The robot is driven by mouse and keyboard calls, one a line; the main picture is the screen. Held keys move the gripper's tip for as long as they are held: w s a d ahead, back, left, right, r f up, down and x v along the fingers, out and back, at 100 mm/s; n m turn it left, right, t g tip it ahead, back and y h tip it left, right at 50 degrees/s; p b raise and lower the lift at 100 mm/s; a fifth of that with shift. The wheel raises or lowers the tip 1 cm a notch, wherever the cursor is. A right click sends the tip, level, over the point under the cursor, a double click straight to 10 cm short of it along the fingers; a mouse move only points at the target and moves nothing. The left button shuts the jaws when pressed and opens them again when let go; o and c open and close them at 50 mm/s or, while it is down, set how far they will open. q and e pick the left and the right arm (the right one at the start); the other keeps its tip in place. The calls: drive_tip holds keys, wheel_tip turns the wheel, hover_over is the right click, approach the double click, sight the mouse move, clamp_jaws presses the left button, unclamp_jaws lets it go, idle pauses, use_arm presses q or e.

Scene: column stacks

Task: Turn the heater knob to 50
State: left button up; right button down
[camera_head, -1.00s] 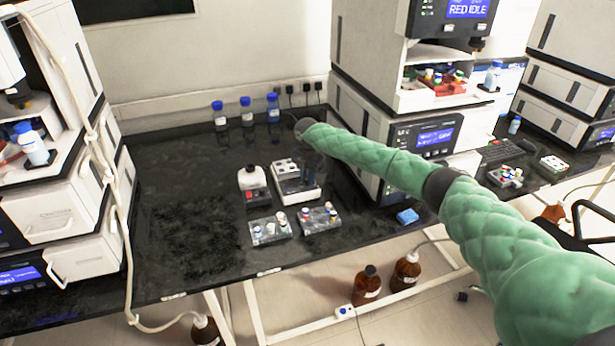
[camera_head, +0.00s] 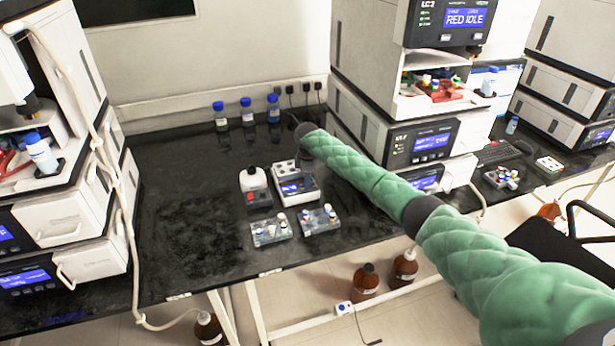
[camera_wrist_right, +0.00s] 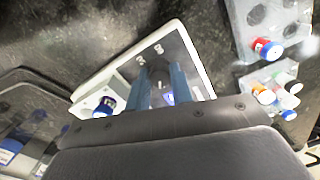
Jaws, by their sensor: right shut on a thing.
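The heater (camera_head: 309,192) is a small white block on the dark bench, with vial holes at its back and a lit blue display at its front. The display's number is too small to read. My right gripper (camera_head: 306,160) is over the heater's back right side, and the arm hides part of it. In the right wrist view the gripper (camera_wrist_right: 160,82) has its two blue fingers shut on a dark round knob (camera_wrist_right: 158,70) on the heater's white-edged top (camera_wrist_right: 112,82). The knob's markings cannot be read. My left gripper is out of view.
Two vial racks (camera_head: 270,232) (camera_head: 320,219) lie in front. Blue-capped bottles (camera_head: 247,112) stand at the back wall. A tall instrument (camera_head: 420,142) stands right.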

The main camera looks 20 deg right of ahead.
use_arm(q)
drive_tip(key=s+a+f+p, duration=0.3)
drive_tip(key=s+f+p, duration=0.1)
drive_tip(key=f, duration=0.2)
use_arm(e)
drive_tip(key=m, duration=0.7)
drive_tip(key=shift+a+r, duration=0.1)
drive_tip(key=shift+r, duration=0.1)
drive_tip(key=m+p, duration=0.5)
drive_tip(key=m, duration=0.7)
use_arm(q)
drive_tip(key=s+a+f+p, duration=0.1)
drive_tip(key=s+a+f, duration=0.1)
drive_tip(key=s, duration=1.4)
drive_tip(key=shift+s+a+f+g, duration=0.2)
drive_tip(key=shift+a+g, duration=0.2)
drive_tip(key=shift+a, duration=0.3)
use_arm(e)
drive_tip(key=shift+w+m, duration=0.1)
drive_tip(key=shift+m, duration=2)
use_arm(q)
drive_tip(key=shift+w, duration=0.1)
use_arm(e)
drive_tip(key=c, duration=1.3)
unclamp_jaws()
drive_tip(key=shift+o, duration=0.3)
drive_tip(key=shift+f, duration=0.1)
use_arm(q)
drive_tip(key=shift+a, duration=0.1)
